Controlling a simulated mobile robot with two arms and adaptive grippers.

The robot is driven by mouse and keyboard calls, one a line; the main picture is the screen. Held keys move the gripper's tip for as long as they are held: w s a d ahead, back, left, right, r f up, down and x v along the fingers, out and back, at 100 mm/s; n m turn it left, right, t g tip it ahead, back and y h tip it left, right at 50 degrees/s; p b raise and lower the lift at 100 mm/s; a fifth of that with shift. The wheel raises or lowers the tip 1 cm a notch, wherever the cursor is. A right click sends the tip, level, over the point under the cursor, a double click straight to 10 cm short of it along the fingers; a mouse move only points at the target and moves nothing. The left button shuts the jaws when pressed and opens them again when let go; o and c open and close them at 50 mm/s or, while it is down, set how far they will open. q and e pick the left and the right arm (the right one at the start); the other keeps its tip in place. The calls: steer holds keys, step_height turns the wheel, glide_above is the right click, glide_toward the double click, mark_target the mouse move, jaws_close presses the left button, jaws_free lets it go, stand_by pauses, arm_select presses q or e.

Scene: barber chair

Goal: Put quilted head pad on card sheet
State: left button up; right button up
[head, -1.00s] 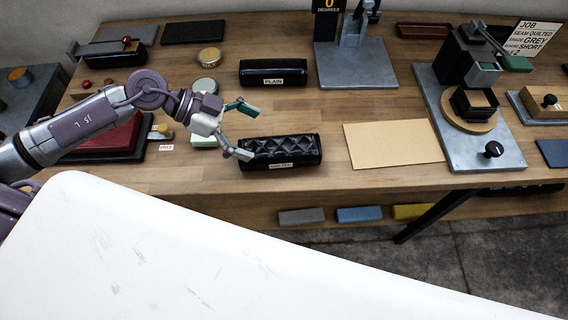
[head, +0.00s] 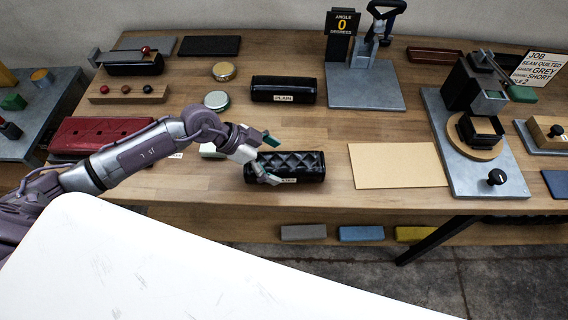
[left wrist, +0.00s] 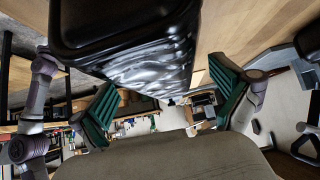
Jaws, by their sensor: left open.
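The quilted head pad (head: 300,166) is a black padded block with a diamond pattern and a small label on its front. It lies on the wooden bench, left of the card sheet (head: 398,166), a flat, bare tan rectangle. My left gripper (head: 271,160) is open at the pad's left end, one green-tipped finger towards its back side and one towards its front. In the left wrist view the pad's glossy black body (left wrist: 140,50) fills the top centre, between and beyond the two open fingers (left wrist: 168,103). Contact cannot be told. My right gripper is not in view.
A plain black pad (head: 283,89) lies behind the quilted one. A grey plate with a clamp device (head: 490,160) borders the card sheet on the right. Round tins (head: 217,100) stand left of the pads. Bare wood separates the quilted pad from the card.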

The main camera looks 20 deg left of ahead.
mark_target(284, 165)
arm_select(q)
steer(key=x, duration=0.3)
steer(key=shift+d+f, duration=0.1)
steer(key=shift+d, duration=0.05)
steer(key=c, duration=1.5)
steer(key=shift+o, duration=0.2)
